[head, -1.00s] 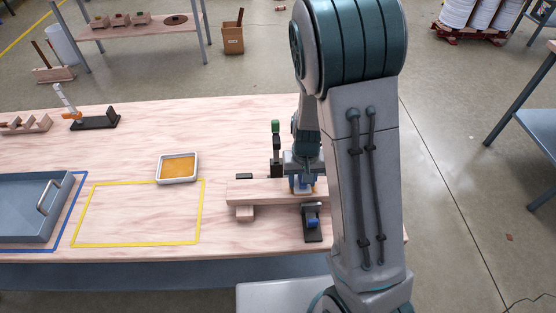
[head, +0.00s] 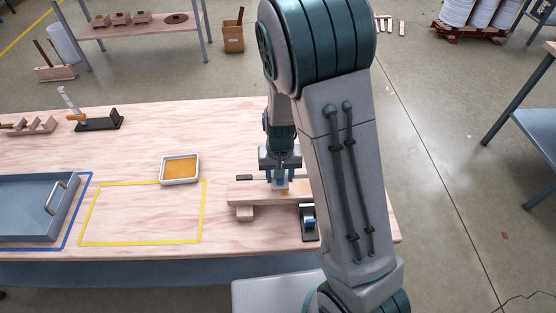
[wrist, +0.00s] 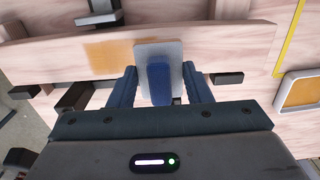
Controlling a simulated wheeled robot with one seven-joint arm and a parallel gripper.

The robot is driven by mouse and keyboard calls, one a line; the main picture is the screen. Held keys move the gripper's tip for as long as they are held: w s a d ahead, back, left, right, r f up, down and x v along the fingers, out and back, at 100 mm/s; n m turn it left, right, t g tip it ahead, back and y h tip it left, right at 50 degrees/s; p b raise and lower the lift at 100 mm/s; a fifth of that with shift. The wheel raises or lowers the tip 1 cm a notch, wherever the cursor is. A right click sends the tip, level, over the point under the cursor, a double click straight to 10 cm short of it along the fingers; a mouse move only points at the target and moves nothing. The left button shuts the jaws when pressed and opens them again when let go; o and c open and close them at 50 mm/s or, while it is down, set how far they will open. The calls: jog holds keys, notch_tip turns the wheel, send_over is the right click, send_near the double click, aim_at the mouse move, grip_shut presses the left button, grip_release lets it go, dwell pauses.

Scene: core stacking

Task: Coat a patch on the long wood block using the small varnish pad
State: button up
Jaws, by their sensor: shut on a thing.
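The long wood block (head: 243,189) lies across supports on the table, and it spans the wrist view (wrist: 225,45). My gripper (head: 280,180) is over the block's middle and is shut on the small varnish pad, whose blue handle (wrist: 159,84) stands between the fingers. The pad's pale plate (wrist: 150,50) is at the block's top face; whether it touches cannot be told for sure. An amber coated patch (wrist: 108,58) shows on the block beside the pad. The varnish tray (head: 180,168), holding amber liquid, stands left of the block and shows at the wrist view's right edge (wrist: 300,92).
A dark clamp with a blue part (head: 309,220) stands at the block's front, near my arm. A yellow outlined area (head: 140,242) is empty on the table. A blue-grey tray (head: 30,205) with a handle stands at the left. A dark stand (head: 100,121) is at the back left.

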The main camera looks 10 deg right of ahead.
jog(key=shift+r+p, duration=1.45)
jog(key=shift+r, duration=0.8)
jog(key=shift+a, duration=0.1)
